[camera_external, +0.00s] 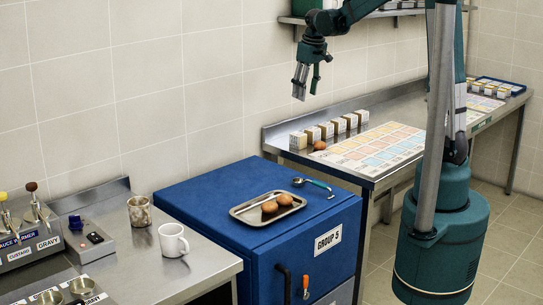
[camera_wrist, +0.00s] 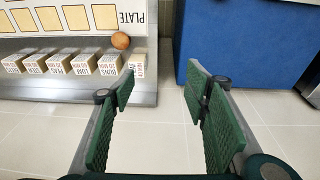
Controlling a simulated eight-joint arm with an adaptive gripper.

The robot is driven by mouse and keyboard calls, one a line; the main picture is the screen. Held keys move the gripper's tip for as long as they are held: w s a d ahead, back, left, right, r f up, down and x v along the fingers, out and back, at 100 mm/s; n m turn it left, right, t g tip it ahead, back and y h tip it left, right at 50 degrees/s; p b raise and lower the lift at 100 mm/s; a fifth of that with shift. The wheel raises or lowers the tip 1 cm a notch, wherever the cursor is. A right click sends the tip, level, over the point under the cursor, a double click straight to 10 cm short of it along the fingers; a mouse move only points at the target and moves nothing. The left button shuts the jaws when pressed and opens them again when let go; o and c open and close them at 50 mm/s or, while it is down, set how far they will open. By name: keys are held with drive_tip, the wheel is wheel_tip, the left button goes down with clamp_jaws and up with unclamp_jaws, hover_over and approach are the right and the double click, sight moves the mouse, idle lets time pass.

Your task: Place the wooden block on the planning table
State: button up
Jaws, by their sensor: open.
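Several wooden blocks with white lettered faces stand in a row along the back of the steel table (camera_external: 390,180); the nearest block (camera_external: 298,140) is at its left end. In the wrist view the row shows upside down, with an end block (camera_wrist: 137,64) beside the table corner. A printed sheet of coloured squares (camera_external: 380,147) covers much of the tabletop. I cannot tell which block the task means. My gripper (camera_external: 306,82) is open and empty, held in the air above the left end of the table. In the wrist view its fingers (camera_wrist: 162,88) stand wide apart over bare floor.
A brown egg-like ball (camera_external: 319,145) sits by the blocks. A shelf (camera_external: 385,14) hangs above. More small blocks (camera_external: 489,89) stand at the far end.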

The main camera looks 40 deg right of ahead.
drive_tip(key=s+a+r+t, duration=0.1)
drive_tip(key=s+a+r, duration=0.25)
drive_tip(key=s, duration=0.35)
drive_tip(key=s+a+r+t, duration=0.2)
drive_tip(key=s+a+r, duration=0.15)
drive_tip(key=s, duration=0.35)
drive_tip(key=s+a+f+t, duration=0.1)
drive_tip(key=s+a, duration=0.2)
drive_tip(key=s, duration=0.4)
drive_tip(key=s+a+f+t, duration=0.1)
drive_tip(key=s+a+f, duration=0.1)
drive_tip(key=s, duration=0.5)
drive_tip(key=shift+s+a, duration=0.2)
drive_tip(key=shift+a, duration=0.4)
